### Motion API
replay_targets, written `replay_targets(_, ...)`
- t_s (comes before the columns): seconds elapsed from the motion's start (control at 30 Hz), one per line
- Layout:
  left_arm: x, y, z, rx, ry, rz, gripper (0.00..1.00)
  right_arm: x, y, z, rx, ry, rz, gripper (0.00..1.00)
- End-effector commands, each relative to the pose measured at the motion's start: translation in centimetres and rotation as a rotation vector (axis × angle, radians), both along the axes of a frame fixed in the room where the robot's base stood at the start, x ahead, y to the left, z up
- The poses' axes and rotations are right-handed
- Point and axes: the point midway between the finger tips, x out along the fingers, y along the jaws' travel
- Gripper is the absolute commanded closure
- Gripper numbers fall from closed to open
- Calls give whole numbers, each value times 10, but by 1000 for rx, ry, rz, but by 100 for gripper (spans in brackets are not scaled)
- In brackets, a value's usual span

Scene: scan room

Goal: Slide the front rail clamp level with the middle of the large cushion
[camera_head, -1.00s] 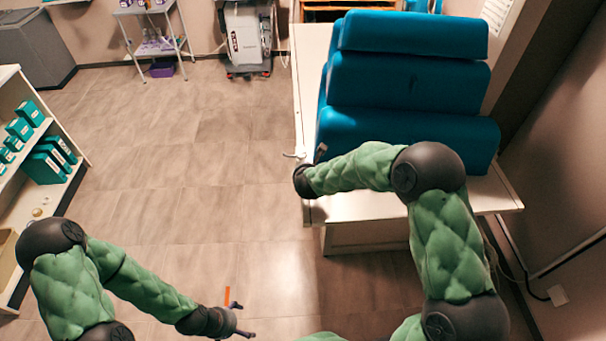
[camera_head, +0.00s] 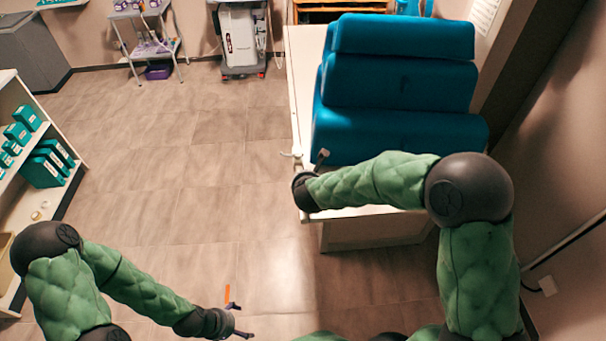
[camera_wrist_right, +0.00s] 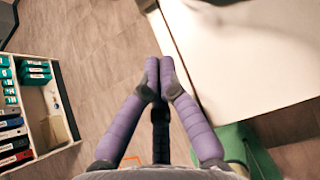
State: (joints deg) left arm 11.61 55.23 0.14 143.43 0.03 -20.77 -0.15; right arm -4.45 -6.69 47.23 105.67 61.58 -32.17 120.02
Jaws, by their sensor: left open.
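The large cushion (camera_head: 395,137) is the widest, nearest of the blue cushions on the white table. A small pale lever-like part (camera_head: 290,154), apparently the front rail clamp, sticks out from the table's left edge, level with the cushion's near part. My right wrist is just nearer than it, over the table's near left corner, and mostly hides that gripper. In the right wrist view, the purple fingers of my right gripper (camera_wrist_right: 160,63) meet at the tips, with nothing visible between them. The clamp cannot be made out there. My left gripper (camera_head: 238,331) is open and empty, low over the floor.
Two more blue cushions (camera_head: 400,80) sit behind the large one on the white table (camera_head: 301,75). A shelf with teal boxes (camera_head: 45,165) stands at left. A trolley (camera_head: 145,45) and a wheeled machine (camera_head: 240,40) stand at the back. The floor left of the table is clear.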

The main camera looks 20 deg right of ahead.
Motion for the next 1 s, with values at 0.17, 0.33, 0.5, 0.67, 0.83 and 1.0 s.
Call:
replay_targets(0.17, 0, 0, 28, 0, 0, 0, 9, -5, -1, 5, -12, 13, -5, 100)
replay_targets(0.33, 0, 0, 52, 0, -1, 0, 9, -9, 1, 6, -10, 8, -4, 100)
replay_targets(0.5, 0, 0, 61, 0, 0, 0, 9, -10, 4, 4, -1, 0, 1, 100)
replay_targets(0.67, 0, 0, 58, 0, 0, 0, 9, -4, 2, -4, 2, -2, -1, 100)
replay_targets(0.83, 0, 0, 54, 0, 0, 0, 9, 12, -2, -22, 1, 0, -1, 100)
replay_targets(1.0, 0, 0, 51, 0, 0, 0, 9, 33, -8, -40, 2, -1, -1, 100)
